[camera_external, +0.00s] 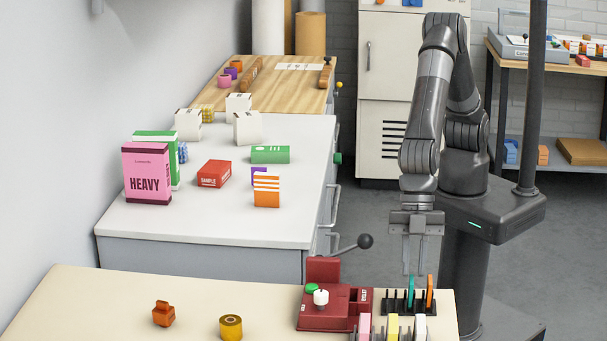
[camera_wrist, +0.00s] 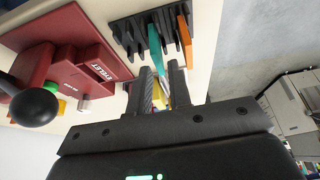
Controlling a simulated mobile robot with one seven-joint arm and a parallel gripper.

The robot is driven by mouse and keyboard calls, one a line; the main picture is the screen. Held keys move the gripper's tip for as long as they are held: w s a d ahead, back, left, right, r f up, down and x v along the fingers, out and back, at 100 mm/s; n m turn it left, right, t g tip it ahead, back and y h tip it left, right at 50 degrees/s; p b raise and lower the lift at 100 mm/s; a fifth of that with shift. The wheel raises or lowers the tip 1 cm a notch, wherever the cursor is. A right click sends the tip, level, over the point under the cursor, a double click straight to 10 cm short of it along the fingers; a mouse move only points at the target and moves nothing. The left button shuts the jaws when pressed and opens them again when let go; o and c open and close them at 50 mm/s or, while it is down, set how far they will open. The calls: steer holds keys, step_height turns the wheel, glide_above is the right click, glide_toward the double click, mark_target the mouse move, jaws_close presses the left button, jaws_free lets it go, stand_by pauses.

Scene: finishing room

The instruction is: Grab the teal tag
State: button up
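The teal tag (camera_external: 411,291) stands upright in a black slotted rack (camera_external: 389,306) near the right end of the cream front table, beside an orange tag (camera_external: 430,290). In the wrist view, the teal tag (camera_wrist: 155,47) stands in the rack (camera_wrist: 124,33) just beyond the fingertips, with the orange tag (camera_wrist: 185,40) to its right. My gripper (camera_external: 414,266) points down above the rack, close to the teal tag's top. In the wrist view, the fingers of my gripper (camera_wrist: 161,78) are apart with nothing held between them. The tag's lower part is hidden by the rack.
A dark red eyelet press (camera_external: 328,309) with a black-knobbed lever (camera_external: 365,241) stands just left of the rack. Pink (camera_external: 365,326), yellow (camera_external: 392,326) and white (camera_external: 420,327) tags stand in front. A tape roll (camera_external: 231,326) and an orange item (camera_external: 163,313) lie farther left.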

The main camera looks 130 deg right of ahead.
mark_target(412, 280)
steer(key=x, duration=0.4)
steer(key=shift+w+f, duration=0.1)
steer(key=shift+w, duration=0.1)
jaws_close()
